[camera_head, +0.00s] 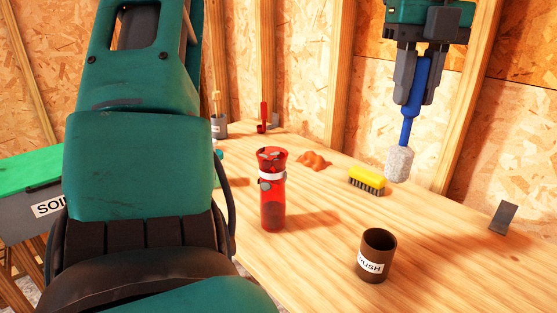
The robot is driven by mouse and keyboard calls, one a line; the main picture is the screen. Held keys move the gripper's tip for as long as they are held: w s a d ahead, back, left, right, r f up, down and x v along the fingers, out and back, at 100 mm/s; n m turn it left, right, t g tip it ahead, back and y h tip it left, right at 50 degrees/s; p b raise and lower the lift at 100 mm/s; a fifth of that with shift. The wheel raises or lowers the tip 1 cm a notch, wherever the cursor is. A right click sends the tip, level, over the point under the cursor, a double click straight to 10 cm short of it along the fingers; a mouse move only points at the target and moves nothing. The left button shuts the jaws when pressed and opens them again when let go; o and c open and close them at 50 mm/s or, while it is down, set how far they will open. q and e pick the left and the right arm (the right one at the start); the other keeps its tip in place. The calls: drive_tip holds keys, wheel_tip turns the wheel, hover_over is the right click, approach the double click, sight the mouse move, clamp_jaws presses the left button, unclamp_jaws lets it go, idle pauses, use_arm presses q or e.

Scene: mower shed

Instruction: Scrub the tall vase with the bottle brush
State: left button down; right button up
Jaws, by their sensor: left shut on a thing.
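The tall vase (272,208) is red with a pale band and grey patches near its top. It stands upright on the wooden bench, left of the middle. My left gripper (413,95) is at the upper right, shut on the blue handle of the bottle brush (399,164). The brush hangs nearly upright, its pale grey cylindrical head down. The head is to the right of the vase and apart from it. My right gripper is not in view.
A brown cup (367,266) labelled "USH" stands in front. A yellow scrub brush (367,180), an orange cloth (313,161), a red scoop (263,119) and a grey pot (219,129) are farther back. A dark tilted plate (503,217) is at right. My large arm hides the left.

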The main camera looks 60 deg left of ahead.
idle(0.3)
use_arm(q)
drive_tip(key=shift+a+r, duration=0.15)
drive_tip(key=shift+a, duration=0.1)
drive_tip(key=s+a+r+p, duration=0.1)
drive_tip(key=s+a+p, duration=0.1)
drive_tip(key=s+a, duration=0.6)
drive_tip(key=s+a+r+p, duration=0.15)
drive_tip(key=s+a, duration=0.25)
drive_tip(key=a, duration=0.8)
wheel_tip(320, 180, down, 14)
drive_tip(key=b, duration=1.1)
drive_tip(key=shift+a, duration=0.3)
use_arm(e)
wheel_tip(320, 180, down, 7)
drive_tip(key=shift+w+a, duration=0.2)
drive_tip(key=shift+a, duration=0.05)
use_arm(q)
drive_tip(key=shift+s+r, duration=0.1)
drive_tip(key=shift+r, duration=0.1)
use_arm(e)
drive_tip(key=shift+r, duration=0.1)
